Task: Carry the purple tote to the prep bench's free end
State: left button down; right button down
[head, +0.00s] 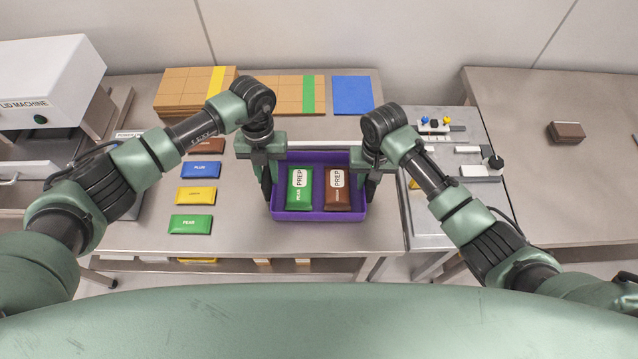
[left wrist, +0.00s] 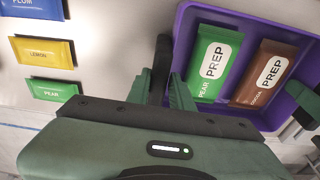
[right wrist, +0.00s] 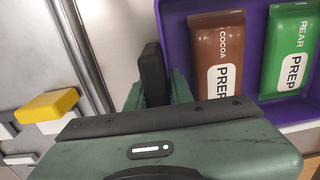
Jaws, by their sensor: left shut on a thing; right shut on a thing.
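The purple tote (head: 318,215) sits at the right part of the steel bench in the head view, with a green PREP pouch (head: 299,188) and a brown PREP pouch (head: 338,188) lying in it. My left gripper (head: 267,180) is shut on the tote's left wall. My right gripper (head: 368,180) is shut on its right wall. The tote also shows in the left wrist view (left wrist: 188,45) and the right wrist view (right wrist: 176,20). The fingertips are partly hidden. I cannot tell whether the tote touches the bench top.
Green (head: 191,224), yellow (head: 196,196), blue (head: 201,170) and brown (head: 207,146) packets lie left of the tote. Stacked boxes (head: 190,92) and a blue square (head: 352,95) are behind. A machine with small fittings (head: 440,125) stands right; beyond it another bench (head: 530,190) is mostly clear, holding a brown block (head: 566,132).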

pick_arm(q)
jog(key=shift+w+a+r, duration=0.1)
jog(key=shift+a+r, duration=0.05)
jog(key=shift+a, duration=0.15)
pick_arm(e)
jog(key=shift+w+d+r, duration=0.1)
jog(key=shift+d+r, duration=0.05)
jog(key=shift+d, duration=0.1)
